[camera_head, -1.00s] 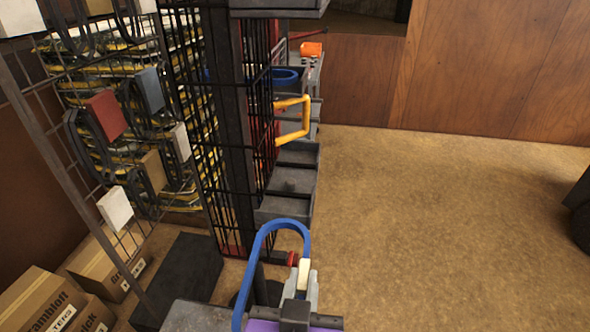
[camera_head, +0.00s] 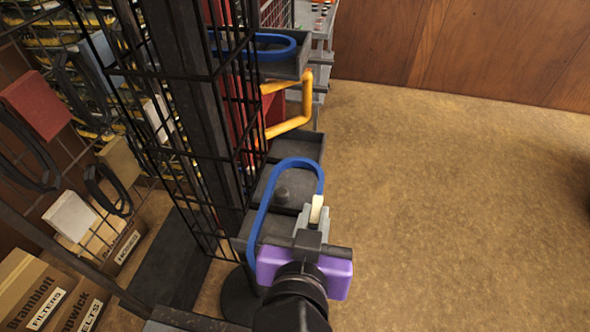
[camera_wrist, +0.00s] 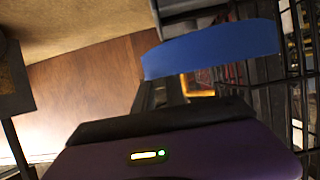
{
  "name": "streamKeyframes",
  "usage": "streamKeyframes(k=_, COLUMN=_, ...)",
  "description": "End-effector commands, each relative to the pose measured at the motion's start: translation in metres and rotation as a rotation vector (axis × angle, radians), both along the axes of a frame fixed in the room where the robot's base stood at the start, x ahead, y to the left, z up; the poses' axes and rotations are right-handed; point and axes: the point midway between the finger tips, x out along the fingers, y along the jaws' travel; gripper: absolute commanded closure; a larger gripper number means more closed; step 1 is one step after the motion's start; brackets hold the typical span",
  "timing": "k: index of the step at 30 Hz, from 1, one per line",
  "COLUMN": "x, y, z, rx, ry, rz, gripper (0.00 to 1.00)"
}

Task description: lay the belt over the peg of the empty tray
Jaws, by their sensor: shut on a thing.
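My gripper (camera_head: 314,214) is shut on a blue belt (camera_head: 264,203). A pale piece shows at the fingertips. The belt is a long loop reaching up and left from the gripper, and it fills the upper middle of the wrist view (camera_wrist: 210,48). In the head view the loop overlaps a dark tray (camera_head: 259,190) with a rounded peg (camera_head: 283,190) that shows inside the loop. I cannot tell the height of the belt above that peg. Another dark tray (camera_head: 312,147) is just behind. A higher tray (camera_head: 283,69) holds another blue belt (camera_head: 275,39).
A black wire-mesh rack (camera_head: 200,130) with a dark post stands directly left of the trays. Labelled cardboard boxes (camera_head: 75,310) lie at lower left. The brown floor (camera_head: 440,190) to the right is clear.

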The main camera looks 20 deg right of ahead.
Motion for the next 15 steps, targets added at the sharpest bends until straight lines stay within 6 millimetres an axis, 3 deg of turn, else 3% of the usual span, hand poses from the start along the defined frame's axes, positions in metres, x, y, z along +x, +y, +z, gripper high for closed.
streamKeyframes(k=15, x=0.088, y=-0.033, z=-0.048, rx=0.001, ry=0.001, rz=-0.002, gripper=1.0)
